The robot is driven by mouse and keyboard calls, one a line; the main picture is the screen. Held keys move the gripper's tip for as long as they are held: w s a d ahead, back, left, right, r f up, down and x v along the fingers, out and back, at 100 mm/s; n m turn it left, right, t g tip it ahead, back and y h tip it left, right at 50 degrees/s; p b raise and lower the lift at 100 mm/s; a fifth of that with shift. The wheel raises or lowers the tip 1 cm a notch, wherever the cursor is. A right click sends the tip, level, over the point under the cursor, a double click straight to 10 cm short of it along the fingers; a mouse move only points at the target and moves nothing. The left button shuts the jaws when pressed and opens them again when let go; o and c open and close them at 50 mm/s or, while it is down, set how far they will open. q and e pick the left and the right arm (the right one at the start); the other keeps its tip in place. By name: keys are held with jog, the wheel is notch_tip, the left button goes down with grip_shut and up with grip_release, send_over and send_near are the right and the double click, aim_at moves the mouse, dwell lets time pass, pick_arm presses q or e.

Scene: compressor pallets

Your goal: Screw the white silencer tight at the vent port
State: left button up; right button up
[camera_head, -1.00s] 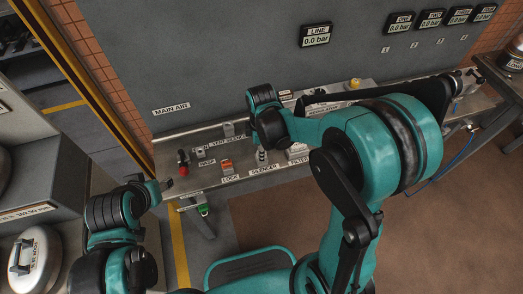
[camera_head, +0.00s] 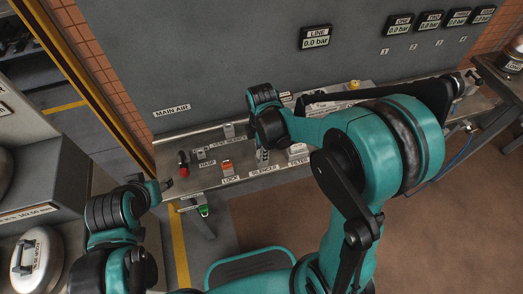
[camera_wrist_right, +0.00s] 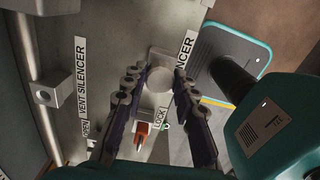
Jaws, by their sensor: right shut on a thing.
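My right gripper (camera_wrist_right: 160,78) is shut on the white silencer (camera_wrist_right: 160,82), a pale round piece between its two dark fingers in the right wrist view. A pale block shows just beyond the fingertips; I cannot tell if the silencer touches it. In the head view the right gripper (camera_head: 262,155) is small, above the SILENCER label, and the silencer is hard to make out. The vent port (camera_wrist_right: 70,95), a grey block with a round opening beside the VENT SILENCER label, is apart from the gripper, to its left. My left gripper (camera_head: 166,184) is near the bench's left end, its fingers unclear.
The bench (camera_head: 205,181) also carries a red knob (camera_head: 183,170), an orange-red lock part (camera_head: 227,167) and a HASP-labelled part. A pipe runs along its back below the grey panel (camera_head: 230,60). My right arm covers much of the bench's right half.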

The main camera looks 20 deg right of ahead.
pick_arm(q)
jog(key=shift+r+p, duration=0.65)
jog(key=shift+r, duration=0.15)
pick_arm(e)
jog(key=shift+r, duration=1)
jog(key=shift+r, duration=0.1)
jog(key=shift+r+p, duration=0.6)
jog(key=shift+r, duration=0.1)
pick_arm(q)
jog(key=shift+r, duration=0.55)
